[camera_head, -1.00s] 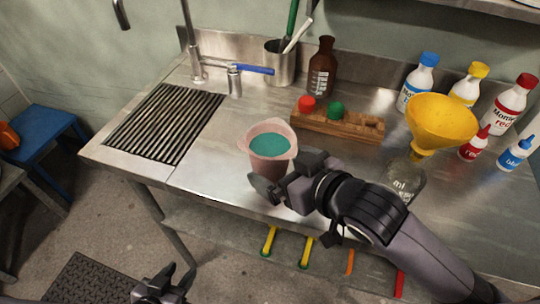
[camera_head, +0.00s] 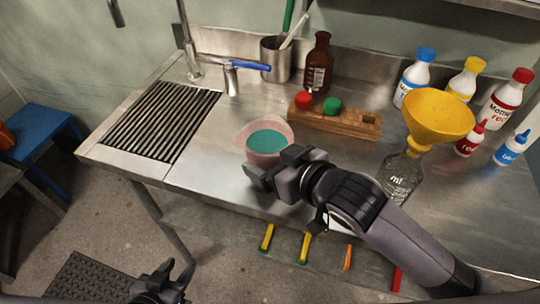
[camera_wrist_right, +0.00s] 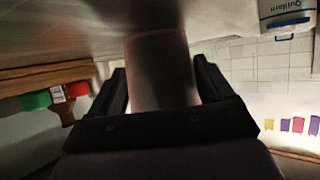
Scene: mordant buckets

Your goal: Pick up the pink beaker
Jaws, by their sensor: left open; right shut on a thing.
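The pink beaker (camera_head: 262,158) stands near the front edge of the steel counter, with teal liquid inside. My right gripper (camera_head: 280,168) reaches it from the front right and is shut on it. In the right wrist view the beaker (camera_wrist_right: 161,72) sits between the two dark fingers (camera_wrist_right: 162,88). The gripper hides part of the beaker's lower side in the head view. My left gripper (camera_head: 165,280) is open and empty, low at the bottom left, in front of the counter and over the floor.
A wooden rack (camera_head: 335,121) with red and green caps stands behind the beaker. A clear flask (camera_head: 400,178) with a yellow funnel (camera_head: 437,115) stands to the right, near my right arm. Several bottles stand beyond. A ribbed drainboard (camera_head: 160,125) lies left.

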